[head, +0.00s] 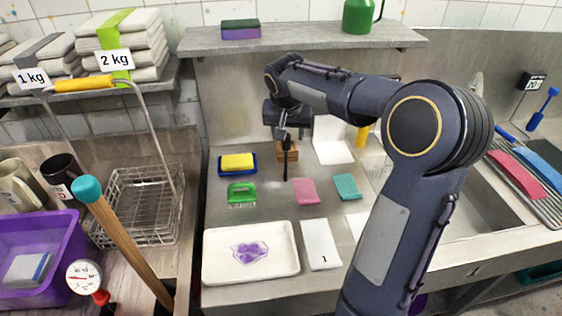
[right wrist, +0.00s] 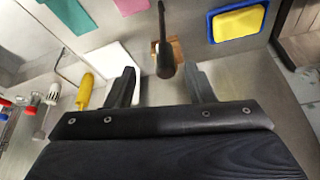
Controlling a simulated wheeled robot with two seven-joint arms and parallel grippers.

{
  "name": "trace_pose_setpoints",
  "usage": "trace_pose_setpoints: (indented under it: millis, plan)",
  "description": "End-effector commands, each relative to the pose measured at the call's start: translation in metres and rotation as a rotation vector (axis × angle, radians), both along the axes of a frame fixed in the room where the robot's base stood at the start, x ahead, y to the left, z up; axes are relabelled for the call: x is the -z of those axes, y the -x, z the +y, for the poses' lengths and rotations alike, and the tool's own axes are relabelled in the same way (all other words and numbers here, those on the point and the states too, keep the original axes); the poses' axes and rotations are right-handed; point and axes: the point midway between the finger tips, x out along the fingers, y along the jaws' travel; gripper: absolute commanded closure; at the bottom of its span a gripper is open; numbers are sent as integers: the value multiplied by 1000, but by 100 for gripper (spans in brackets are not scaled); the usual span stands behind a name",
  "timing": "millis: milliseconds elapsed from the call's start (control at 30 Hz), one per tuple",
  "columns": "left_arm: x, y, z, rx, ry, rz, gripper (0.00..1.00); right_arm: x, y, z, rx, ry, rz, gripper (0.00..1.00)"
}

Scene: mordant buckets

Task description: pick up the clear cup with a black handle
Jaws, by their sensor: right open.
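I cannot make out a clear cup body in either view. A black handle (head: 285,157) stands upright at a small wooden block (head: 292,150) on the steel counter; it also shows in the right wrist view (right wrist: 164,45). My right gripper (head: 284,133) is at this handle. In the right wrist view its two fingers (right wrist: 162,78) are spread apart, with the handle's end in line with the gap between them. They do not appear to grip it. Whatever the handle joins is hidden or too small to tell. My left gripper is not in view.
A yellow sponge on a blue dish (head: 223,171), a green brush (head: 241,194), a pink cloth (head: 305,191) and a teal cloth (head: 347,186) lie nearby. A white tray (head: 215,272) is in front. A shelf (head: 300,42) runs behind. Mugs (head: 62,174) stand at left.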

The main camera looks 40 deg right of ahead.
Motion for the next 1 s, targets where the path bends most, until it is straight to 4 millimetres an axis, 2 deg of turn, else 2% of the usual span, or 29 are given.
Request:
trace_pose_setpoints:
  millis: [267,500,600,833,1000]
  plan:
    - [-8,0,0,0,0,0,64,29,-8,-9,3,1,5,51]
    - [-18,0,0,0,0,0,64,62,-16,-17,2,1,5,51]
    - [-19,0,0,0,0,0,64,69,-18,-18,1,1,2,51]
    - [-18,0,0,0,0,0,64,70,-19,-18,0,1,1,51]
    - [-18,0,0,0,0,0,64,70,-19,-18,0,1,1,73]
